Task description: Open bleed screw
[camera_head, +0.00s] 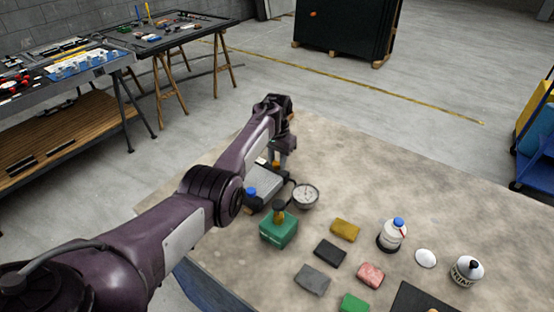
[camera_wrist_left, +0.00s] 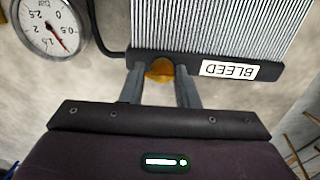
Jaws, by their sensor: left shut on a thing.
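The radiator (camera_head: 265,187) lies on the table under my left arm, partly hidden by it. In the left wrist view its ribbed grey body (camera_wrist_left: 215,25) fills the top, with a white label (camera_wrist_left: 228,70) reading BLEED upside down. The bleed screw (camera_wrist_left: 160,70) is an orange-yellow knob at the radiator's dark edge, left of the label. My left gripper (camera_wrist_left: 160,80) is shut on it, one finger on each side. In the head view the gripper (camera_head: 280,156) is at the radiator's far end. My right gripper is not in view.
A round pressure gauge (camera_head: 305,196) is joined to the radiator by a hose. A green container (camera_head: 279,231), sponges (camera_head: 345,229) and bottles (camera_head: 392,234) stand nearer on the table. The far right of the table (camera_head: 400,180) is clear.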

